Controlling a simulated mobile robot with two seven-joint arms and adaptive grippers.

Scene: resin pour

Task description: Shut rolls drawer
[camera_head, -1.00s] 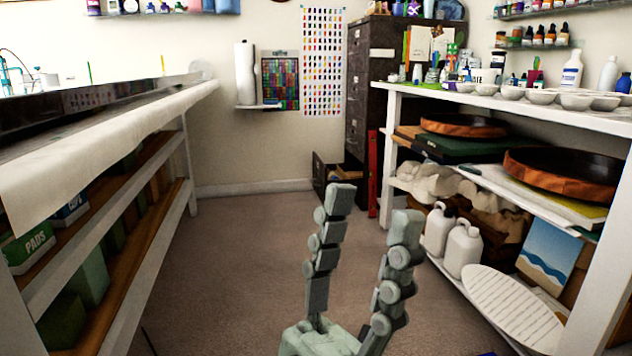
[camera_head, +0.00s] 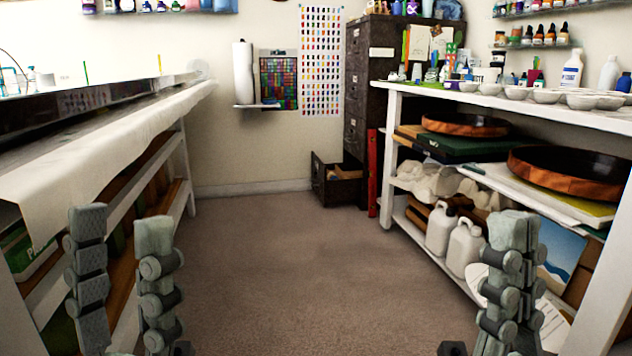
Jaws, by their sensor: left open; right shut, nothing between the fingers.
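The open drawer (camera_head: 318,181) is the bottom one of a dark metal cabinet (camera_head: 356,104) at the far end of the aisle. It sticks out to the left near the floor, with tan items (camera_head: 345,173) inside. My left gripper (camera_head: 122,224) is open and empty at the lower left, in front of the left bench. My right gripper (camera_head: 514,222) is shut and empty at the lower right, in front of the right shelves. Both grippers appear well short of the drawer and touch nothing that I can see.
The carpeted aisle (camera_head: 280,260) between the benches is clear up to the drawer. The left bench has a hanging white sheet (camera_head: 100,150). The right shelf unit (camera_head: 390,160) holds pans, white jugs (camera_head: 464,247) and boards. A red upright object (camera_head: 372,175) stands beside the cabinet.

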